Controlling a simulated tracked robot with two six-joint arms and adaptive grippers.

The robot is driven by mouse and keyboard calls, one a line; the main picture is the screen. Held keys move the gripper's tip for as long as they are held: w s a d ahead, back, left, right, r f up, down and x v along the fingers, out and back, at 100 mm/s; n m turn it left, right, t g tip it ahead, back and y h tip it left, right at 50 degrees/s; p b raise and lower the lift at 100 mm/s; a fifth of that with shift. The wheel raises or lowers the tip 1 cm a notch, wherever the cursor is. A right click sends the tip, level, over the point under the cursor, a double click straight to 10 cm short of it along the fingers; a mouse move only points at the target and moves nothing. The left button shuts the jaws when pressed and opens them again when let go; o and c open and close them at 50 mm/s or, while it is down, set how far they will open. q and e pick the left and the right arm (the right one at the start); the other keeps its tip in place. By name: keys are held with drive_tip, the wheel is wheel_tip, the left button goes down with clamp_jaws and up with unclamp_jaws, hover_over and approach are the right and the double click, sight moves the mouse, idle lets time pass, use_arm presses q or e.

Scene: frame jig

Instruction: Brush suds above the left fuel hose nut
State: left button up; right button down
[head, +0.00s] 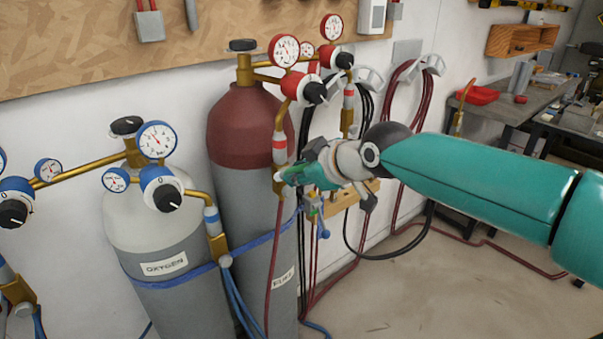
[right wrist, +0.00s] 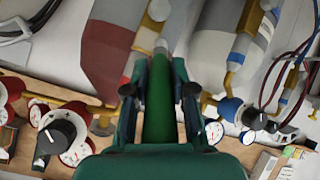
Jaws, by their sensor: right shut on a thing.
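My right gripper (head: 298,174) reaches in from the right in the head view, beside the left fuel hose nut (head: 279,186), a brass fitting below a red-banded piece. In the right wrist view the gripper (right wrist: 158,90) is shut on a green brush handle (right wrist: 158,118). The brush has a pale grey tip (right wrist: 161,46) pointing away from me. I cannot tell whether the tip touches the nut. I cannot make out any suds. A dark red hose (head: 272,250) hangs below the nut. My left gripper is not in view.
The oxygen cylinder (head: 150,225) is to the left. Coiled hoses (head: 401,95) hang on the wall. The floor (head: 430,300) at the lower right is mostly clear.

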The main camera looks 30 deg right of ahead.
drive_tip(key=shift+b, duration=0.35)
idle(1.1)
drive_tip(key=shift+s+f+b, duration=0.1)
drive_tip(key=shift+s+b, duration=0.3)
drive_tip(key=shift+s, duration=0.15)
drive_tip(key=shift+s+d+b, duration=0.2)
drive_tip(key=shift+s+b, duration=0.7)
drive_tip(key=shift+s, duration=1.55)
